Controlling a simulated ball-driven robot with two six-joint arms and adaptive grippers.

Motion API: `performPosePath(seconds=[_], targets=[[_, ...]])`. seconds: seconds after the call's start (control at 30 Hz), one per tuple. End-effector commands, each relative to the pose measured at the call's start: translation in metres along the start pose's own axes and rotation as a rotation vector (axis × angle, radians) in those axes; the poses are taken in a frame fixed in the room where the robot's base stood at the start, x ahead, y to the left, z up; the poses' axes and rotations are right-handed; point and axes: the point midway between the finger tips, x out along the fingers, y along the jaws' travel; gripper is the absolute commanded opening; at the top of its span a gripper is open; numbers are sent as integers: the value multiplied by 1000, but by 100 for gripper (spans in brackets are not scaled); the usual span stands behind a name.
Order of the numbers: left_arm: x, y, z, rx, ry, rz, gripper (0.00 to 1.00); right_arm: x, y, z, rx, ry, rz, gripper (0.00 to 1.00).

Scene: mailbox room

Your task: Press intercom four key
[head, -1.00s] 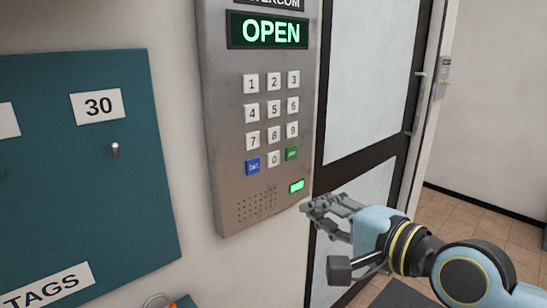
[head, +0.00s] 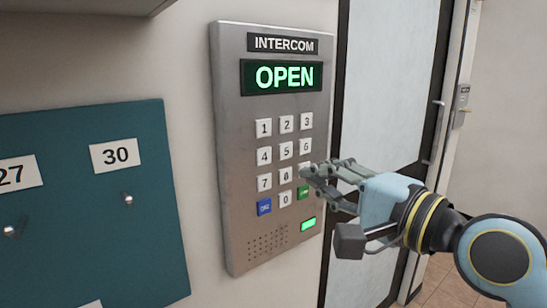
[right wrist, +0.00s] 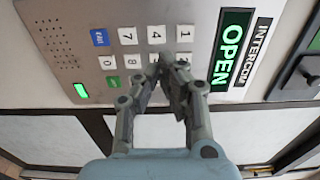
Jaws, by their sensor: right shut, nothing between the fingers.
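The intercom panel (head: 230,140) is a grey metal plate on the wall with a green display (head: 284,77) reading OPEN. Its four key (head: 264,156) is a white square at the left of the second number row, uncovered. It also shows in the right wrist view (right wrist: 156,34), beyond the fingertips. My right gripper (head: 306,171) is shut and empty. In the right wrist view the fingertips (right wrist: 168,68) lie over the middle of the keypad; contact cannot be told. My left gripper is not in view.
A teal board (head: 90,220) with number labels and pegs hangs left of the panel. A dark-framed door (head: 390,90) stands to the right. A grey ledge (head: 80,8) juts out at the upper left. A green light (head: 308,224) glows low on the panel.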

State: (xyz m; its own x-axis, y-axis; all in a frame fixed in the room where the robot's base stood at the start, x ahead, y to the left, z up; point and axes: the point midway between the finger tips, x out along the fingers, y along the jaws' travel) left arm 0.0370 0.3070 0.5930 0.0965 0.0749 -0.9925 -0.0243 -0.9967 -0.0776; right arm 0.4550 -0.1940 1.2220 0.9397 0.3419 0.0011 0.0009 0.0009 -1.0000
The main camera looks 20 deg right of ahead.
Motion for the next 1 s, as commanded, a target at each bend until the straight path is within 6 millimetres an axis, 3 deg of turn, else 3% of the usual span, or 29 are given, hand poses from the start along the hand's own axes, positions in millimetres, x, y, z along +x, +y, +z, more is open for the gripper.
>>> performPosePath(seconds=[0.3,0.5,0.7,1.0], targets=[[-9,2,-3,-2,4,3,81,70,-2,0,3,1,-3,0],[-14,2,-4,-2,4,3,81,100,-2,0,1,0,0,0],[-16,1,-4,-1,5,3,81,112,0,0,0,0,0,0],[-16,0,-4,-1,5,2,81,113,0,0,-1,1,0,0]])
